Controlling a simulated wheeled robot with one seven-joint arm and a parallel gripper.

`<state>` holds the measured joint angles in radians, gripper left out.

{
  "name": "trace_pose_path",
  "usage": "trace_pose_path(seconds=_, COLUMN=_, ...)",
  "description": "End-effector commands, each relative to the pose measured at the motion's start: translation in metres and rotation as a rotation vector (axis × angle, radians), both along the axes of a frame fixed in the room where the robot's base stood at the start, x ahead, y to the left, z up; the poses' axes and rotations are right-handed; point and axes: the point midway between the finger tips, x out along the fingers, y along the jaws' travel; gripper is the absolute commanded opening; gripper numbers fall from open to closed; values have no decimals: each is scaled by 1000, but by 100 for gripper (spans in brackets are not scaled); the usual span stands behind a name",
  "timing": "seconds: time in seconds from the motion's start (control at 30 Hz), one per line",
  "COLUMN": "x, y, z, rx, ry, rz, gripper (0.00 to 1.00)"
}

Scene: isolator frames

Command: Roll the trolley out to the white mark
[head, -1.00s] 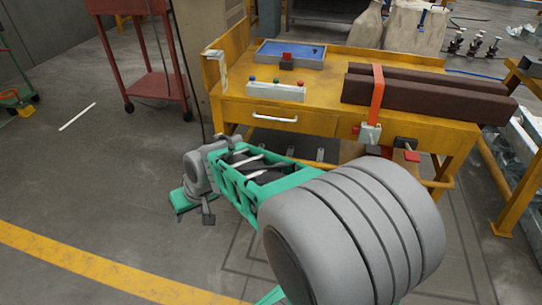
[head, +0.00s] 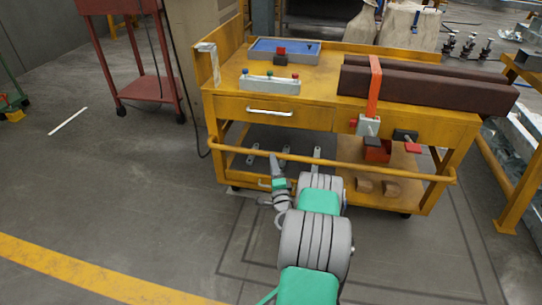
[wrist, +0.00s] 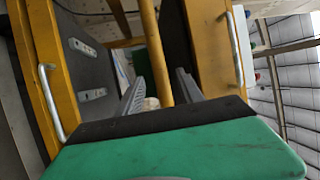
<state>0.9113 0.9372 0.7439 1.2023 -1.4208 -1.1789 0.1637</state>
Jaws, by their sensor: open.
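The yellow trolley (head: 272,119) stands ahead of me on castors, with a drawer under its top and a lower shelf. A yellow rail (head: 385,169) runs across its near side. My gripper (head: 274,163) is in front of the trolley at the left part of the rail. In the wrist view the rail (wrist: 153,50) passes between the lines of my two open fingers (wrist: 160,90). I cannot tell whether it is within their reach or just beyond the tips. The white mark (head: 68,121) is a short stripe on the floor at the left.
A red cart (head: 148,88) stands back left, with a dark cable beside it. Brown beams (head: 428,93) under an orange strap and a blue tray (head: 300,50) lie on the trolley top. A yellow frame (head: 510,180) stands close right. Floor at left front is clear.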

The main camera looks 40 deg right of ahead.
Motion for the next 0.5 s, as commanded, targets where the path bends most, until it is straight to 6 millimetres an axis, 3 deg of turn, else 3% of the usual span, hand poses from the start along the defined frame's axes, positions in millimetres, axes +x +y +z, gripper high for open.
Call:
trace_pose_path(seconds=0.37, x=22, y=-11, z=7, rx=0, ry=3, rz=2, gripper=44)
trace_pose_path(seconds=0.5, x=39, y=-19, z=10, rx=-2, ry=2, rz=5, gripper=44)
